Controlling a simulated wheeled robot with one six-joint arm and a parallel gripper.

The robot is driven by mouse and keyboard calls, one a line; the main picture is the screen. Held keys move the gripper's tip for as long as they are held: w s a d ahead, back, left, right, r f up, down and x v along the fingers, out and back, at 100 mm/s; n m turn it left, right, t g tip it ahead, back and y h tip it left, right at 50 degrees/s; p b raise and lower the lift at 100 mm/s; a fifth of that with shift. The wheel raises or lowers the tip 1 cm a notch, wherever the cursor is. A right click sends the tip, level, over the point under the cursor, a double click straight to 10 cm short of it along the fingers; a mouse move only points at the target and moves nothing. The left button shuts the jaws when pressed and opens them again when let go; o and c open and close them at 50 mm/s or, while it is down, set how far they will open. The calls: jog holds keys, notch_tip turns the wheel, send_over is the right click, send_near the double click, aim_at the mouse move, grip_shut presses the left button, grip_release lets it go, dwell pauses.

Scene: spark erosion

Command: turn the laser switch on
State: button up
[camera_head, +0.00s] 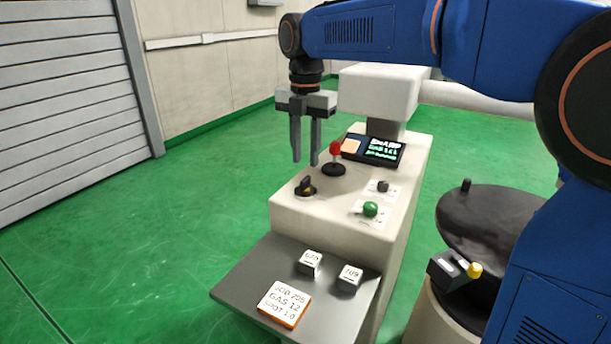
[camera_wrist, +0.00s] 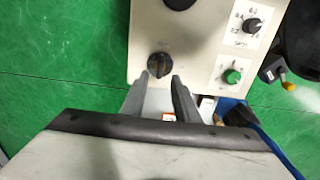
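A black rotary switch (camera_head: 305,187) sits at the left front of the cream console top; it also shows in the wrist view (camera_wrist: 159,65). No readable label marks it as the laser switch. My gripper (camera_head: 305,163) points down above the console's left edge, over this switch. Its two fingers are apart with nothing between them. In the wrist view the fingertips (camera_wrist: 160,77) lie just below the switch, one toward each side, and look clear of it. A green knob (camera_head: 371,209) and a small black knob (camera_head: 383,186) sit on white dial plates to the right.
A red-topped lever (camera_head: 335,150) stands behind the switch, close to my fingers. A lit screen (camera_head: 383,150) is farther back. A grey shelf (camera_head: 335,318) in front holds two white blocks and an orange-edged card (camera_head: 284,304). Green floor lies open at left.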

aim_at(305, 178)
notch_tip(305, 178, down, 6)
jog(key=shift+f, duration=0.25)
jog(key=shift+c, duration=0.3)
grip_shut()
